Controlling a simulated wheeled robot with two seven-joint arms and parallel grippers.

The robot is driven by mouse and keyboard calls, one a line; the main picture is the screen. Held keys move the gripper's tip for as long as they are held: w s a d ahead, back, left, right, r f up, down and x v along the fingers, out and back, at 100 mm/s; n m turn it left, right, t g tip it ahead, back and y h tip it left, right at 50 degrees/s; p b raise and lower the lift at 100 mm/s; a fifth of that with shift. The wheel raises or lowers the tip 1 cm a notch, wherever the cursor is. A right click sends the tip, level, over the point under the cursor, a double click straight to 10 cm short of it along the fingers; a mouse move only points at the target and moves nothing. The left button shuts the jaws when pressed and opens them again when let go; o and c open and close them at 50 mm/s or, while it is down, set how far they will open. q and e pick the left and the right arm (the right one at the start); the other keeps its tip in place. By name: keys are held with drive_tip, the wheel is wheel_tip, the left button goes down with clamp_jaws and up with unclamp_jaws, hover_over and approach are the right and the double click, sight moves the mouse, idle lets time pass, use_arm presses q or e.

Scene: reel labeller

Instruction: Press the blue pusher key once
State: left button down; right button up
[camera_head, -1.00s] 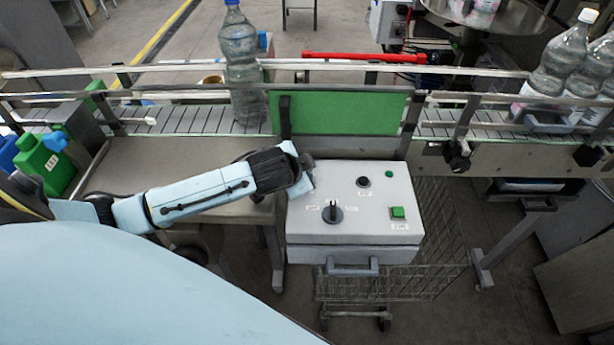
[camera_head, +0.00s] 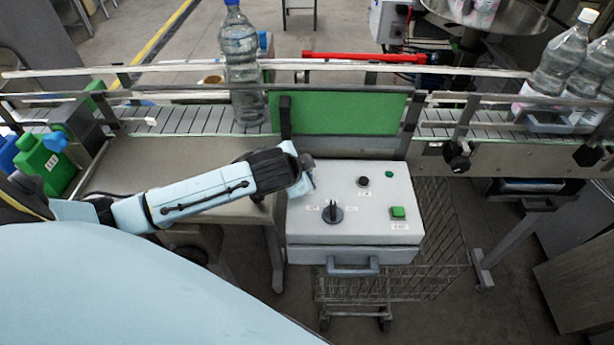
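A light grey control box (camera_head: 300,225) stands in front of the conveyor. I see no blue key on the uncovered part of the panel. My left gripper (camera_head: 303,184) is over the box's far left corner and hides that part. Its fingers are too foreshortened to tell open from shut, or whether they touch the panel. My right gripper is not in view.
A clear bottle (camera_head: 241,70) stands on the conveyor (camera_head: 180,120), left of a green panel (camera_head: 345,114). More bottles (camera_head: 560,65) stand at the right. Rails run along the conveyor. A green container (camera_head: 45,165) is at the left. A handle (camera_head: 352,268) projects from the box front.

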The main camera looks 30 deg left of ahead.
use_arm(q)
drive_tip(key=shift+f, duration=0.1)
idle(0.4)
drive_tip(key=shift+f, duration=0.35)
